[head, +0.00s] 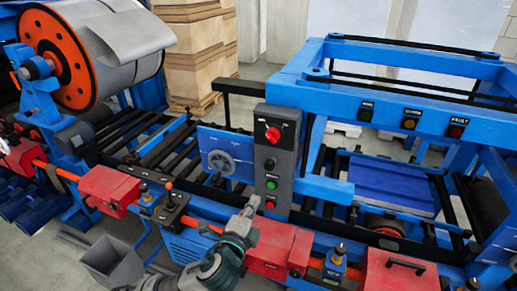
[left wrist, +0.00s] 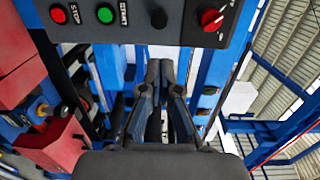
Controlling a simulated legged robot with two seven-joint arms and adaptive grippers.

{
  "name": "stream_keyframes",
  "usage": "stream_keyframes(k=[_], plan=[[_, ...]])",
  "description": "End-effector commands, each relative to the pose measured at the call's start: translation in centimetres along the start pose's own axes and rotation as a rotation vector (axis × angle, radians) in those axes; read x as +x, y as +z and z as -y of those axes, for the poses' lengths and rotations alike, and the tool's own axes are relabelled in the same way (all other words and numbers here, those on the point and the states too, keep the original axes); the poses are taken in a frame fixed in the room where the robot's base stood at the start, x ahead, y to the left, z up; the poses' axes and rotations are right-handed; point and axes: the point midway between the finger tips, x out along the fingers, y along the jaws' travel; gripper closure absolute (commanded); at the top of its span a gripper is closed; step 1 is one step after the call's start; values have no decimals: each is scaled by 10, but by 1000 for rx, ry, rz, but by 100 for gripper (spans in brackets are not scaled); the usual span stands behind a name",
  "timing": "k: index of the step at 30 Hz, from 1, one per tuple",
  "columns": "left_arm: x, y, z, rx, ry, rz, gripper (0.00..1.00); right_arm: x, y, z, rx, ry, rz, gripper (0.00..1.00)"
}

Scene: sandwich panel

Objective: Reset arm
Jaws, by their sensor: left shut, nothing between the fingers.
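My left gripper (head: 248,208) comes up from the bottom middle of the head view, just below and left of the grey control box (head: 281,150). In the left wrist view its two dark fingers (left wrist: 160,72) are together, with nothing between them. The control box has a red rotary switch (head: 273,134), a green button (head: 271,184) and a red button (head: 270,201). In the left wrist view the red stop button (left wrist: 57,14), green start button (left wrist: 105,14), and red switch (left wrist: 212,18) lie beyond the fingertips. Contact with the box cannot be told. My right gripper is not in view.
Red boxes (head: 275,249) line the machine's front rail near my arm. A handwheel (head: 221,162) is left of the control box. A large sheet coil (head: 95,50) stands at far left. A grey bin (head: 112,262) sits on the floor at lower left.

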Motion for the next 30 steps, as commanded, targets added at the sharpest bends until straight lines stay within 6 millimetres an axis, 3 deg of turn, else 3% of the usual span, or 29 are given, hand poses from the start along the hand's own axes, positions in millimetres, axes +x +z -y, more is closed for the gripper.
stream_keyframes(k=[5,8,14,18,21,24,30], plan=[[-2,3,-22,-81,49,7,100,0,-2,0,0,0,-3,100],[-8,10,-64,-235,143,34,100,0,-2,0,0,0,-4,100],[-49,36,-183,-668,398,196,100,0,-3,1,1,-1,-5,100],[-102,56,-270,-945,567,389,100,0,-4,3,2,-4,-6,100],[-146,66,-321,-1098,663,540,100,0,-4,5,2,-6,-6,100],[-186,73,-358,-1203,730,673,100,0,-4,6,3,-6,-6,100],[-258,82,-407,-1335,820,903,100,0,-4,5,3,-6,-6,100]])
